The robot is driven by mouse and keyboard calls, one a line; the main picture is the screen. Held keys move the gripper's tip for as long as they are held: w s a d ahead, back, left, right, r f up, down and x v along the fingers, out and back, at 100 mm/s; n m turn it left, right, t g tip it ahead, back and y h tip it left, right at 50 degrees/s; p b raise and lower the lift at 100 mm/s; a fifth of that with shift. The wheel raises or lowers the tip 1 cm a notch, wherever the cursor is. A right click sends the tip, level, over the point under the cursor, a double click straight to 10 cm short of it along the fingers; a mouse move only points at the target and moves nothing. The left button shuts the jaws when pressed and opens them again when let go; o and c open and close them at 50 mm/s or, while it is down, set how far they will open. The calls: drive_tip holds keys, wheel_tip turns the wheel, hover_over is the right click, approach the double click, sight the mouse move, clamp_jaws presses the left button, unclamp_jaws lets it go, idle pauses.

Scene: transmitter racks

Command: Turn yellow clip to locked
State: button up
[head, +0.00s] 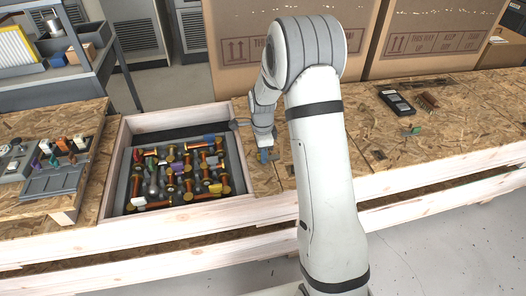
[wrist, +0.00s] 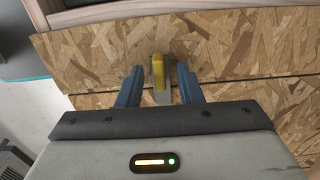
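The yellow clip (wrist: 158,73) shows in the wrist view, with a grey part below its yellow top. It is between the two blue fingers of my gripper (wrist: 159,84), over the chipboard bench top. A gap shows on each side of the clip, so the gripper looks open around it and not touching. In the head view my gripper (head: 264,155) is low over the bench, just right of the sunken box. The clip cannot be made out there. Whether the clip is locked cannot be told.
The sunken wooden box (head: 112,165) holds a tray of several coloured parts. A handheld meter (head: 396,103) lies on the bench (head: 455,115) to the right. Large cardboard boxes (head: 420,35) stand behind. A grey holder (head: 52,182) with small parts is at the left.

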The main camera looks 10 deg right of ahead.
wheel_tip(320, 180, up, 7)
drive_tip(key=shift+r+p, duration=0.2)
drive_tip(key=shift+p, duration=0.45)
drive_tip(key=shift+r, duration=0.2)
drive_tip(key=shift+s+r, duration=0.1)
drive_tip(key=shift+r, duration=0.25)
drive_tip(key=s+r+n+t+p, duration=0.1)
drive_tip(key=s+r+n+p, duration=0.25)
drive_tip(key=s+r, duration=0.4)
drive_tip(key=s+r+n+p, duration=0.3)
drive_tip(key=s+r+n, duration=0.1)
drive_tip(key=r, duration=0.6)
drive_tip(key=s+r+n+p, duration=0.3)
drive_tip(key=s+r+n, duration=0.1)
drive_tip(key=s, duration=0.4)
drive_tip(key=s+r+n+t+p, duration=0.1)
drive_tip(key=s+r+n+p, duration=0.3)
drive_tip(key=s, duration=0.4)
drive_tip(key=r+n, duration=0.1)
drive_tip(key=n, duration=0.1)
drive_tip(key=shift+s+r+n+t, duration=0.25)
drive_tip(key=shift+s+n+t, duration=0.05)
drive_tip(key=shift+s+n, duration=0.1)
